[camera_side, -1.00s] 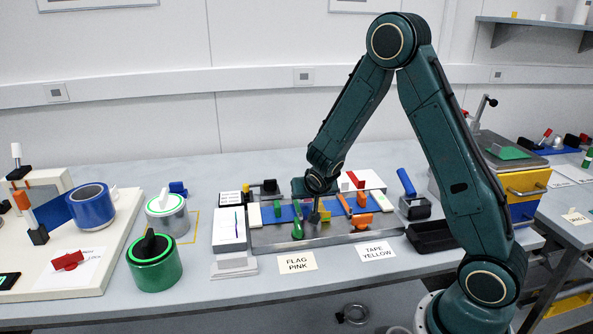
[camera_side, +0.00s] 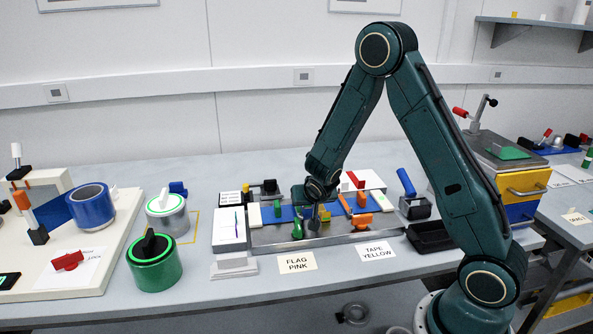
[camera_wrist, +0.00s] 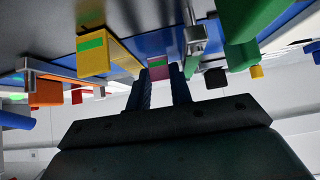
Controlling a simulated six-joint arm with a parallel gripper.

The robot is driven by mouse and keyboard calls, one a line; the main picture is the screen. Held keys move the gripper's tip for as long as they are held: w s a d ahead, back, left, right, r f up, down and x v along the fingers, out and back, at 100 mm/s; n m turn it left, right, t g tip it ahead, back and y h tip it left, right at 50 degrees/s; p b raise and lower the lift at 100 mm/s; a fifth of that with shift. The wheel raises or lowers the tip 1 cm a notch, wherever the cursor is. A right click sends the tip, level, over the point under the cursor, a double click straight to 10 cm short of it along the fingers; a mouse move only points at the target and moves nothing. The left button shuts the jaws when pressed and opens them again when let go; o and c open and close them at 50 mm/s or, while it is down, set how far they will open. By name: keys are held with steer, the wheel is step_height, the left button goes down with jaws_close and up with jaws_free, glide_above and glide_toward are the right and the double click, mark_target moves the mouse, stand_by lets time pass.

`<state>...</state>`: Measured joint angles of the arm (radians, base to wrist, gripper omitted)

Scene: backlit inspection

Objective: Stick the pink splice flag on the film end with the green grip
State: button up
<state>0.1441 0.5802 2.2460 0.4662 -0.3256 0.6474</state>
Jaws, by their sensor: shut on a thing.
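The side view does not show the pink piece. Blue film (camera_side: 288,213) lies along the tray. A green grip (camera_side: 278,208) stands at the film's left part, and a green lever (camera_side: 297,230) is just left of my gripper.
Close to my gripper is a yellow block (camera_wrist: 93,54). Orange pieces (camera_side: 362,221) stand to its right on the tray. FLAG PINK (camera_side: 297,262) and TAPE YELLOW (camera_side: 376,251) labels lie in front. A black bin (camera_side: 431,237) is at the right, a white stack (camera_side: 234,265) at the left.

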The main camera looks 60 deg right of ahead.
stand_by(0.4)
steer(key=o, duration=0.9)
steer(key=shift+c, duration=0.2)
steer(key=shift+a, duration=0.1)
steer(key=shift+w+a+r, duration=0.1)
steer(key=shift+w, duration=0.05)
steer(key=shift+r, duration=0.1)
steer(key=shift+v, duration=0.95)
steer(key=v, duration=1.1)
steer(key=shift+s, duration=0.4)
steer(key=shift+r, duration=0.2)
